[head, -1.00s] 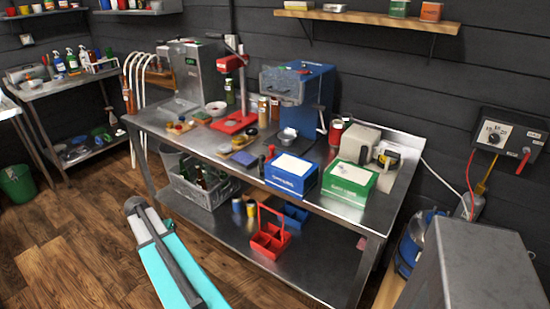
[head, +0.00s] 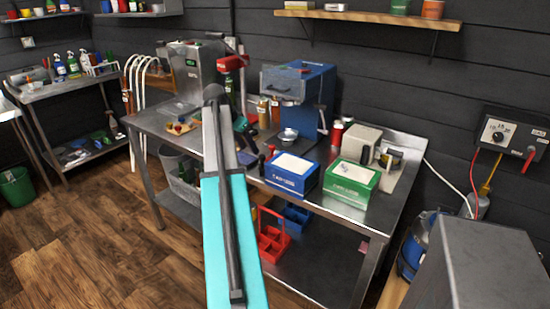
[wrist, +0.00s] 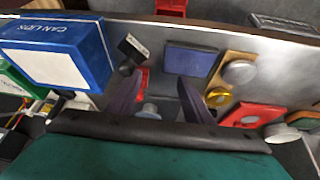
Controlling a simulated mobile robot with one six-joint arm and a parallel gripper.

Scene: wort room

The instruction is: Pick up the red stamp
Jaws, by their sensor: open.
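The red stamp (wrist: 143,77) shows in the wrist view as a small red patch, partly hidden by the left finger. My gripper (wrist: 160,82) is open above the bench, its two dark fingers apart. The red patch lies by the left fingertip; I cannot tell whether they touch. A stamp with a black block (wrist: 133,48) is just beyond, towards the bench's front edge. In the head view the red stamp (head: 271,150) is a small red spot behind the blue box, and my upper arm hides part of the bench.
A blue box (wrist: 60,50) stands left of the fingers in the wrist view. A dark blue pad (wrist: 190,60) lies right of centre, with a wooden board (wrist: 231,58), a gold tin (wrist: 219,97) and a red press base (wrist: 252,116) further right. The green box (head: 351,178) stands beside the blue one.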

